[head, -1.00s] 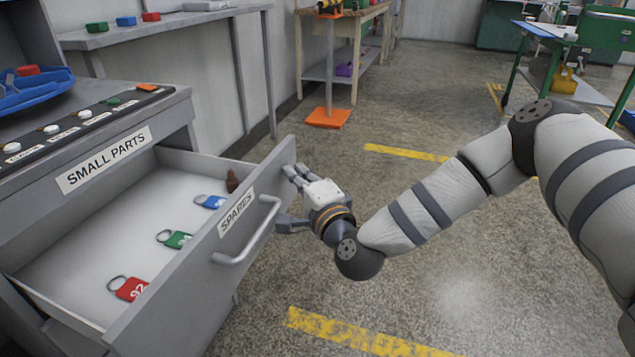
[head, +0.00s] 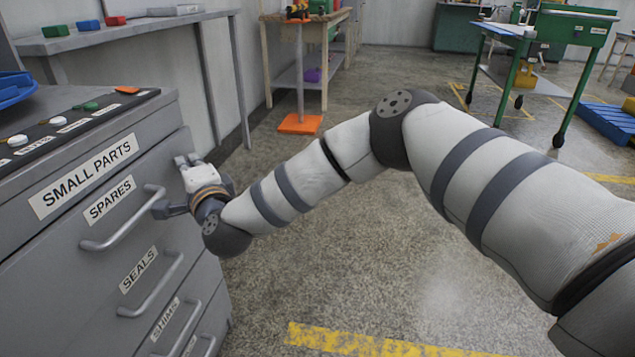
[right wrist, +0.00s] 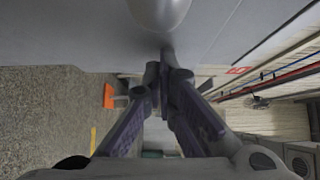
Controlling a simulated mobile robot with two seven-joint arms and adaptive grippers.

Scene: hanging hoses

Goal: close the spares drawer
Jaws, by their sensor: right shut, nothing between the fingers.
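The spares drawer (head: 150,208) is in the grey cabinet at the left of the head view. My right gripper (head: 183,163) is at the right end of the drawer front, beside the handle, and seems to touch the front. In the right wrist view its fingers (right wrist: 164,72) are together with nothing between them, close to a grey surface. My left gripper is not in view.
Below are the seals drawer (head: 145,275) and further drawers, all shut, with protruding handles. A grey shelf (head: 150,24) with small coloured blocks stands behind the cabinet. A wooden workbench (head: 262,60) stands further back.

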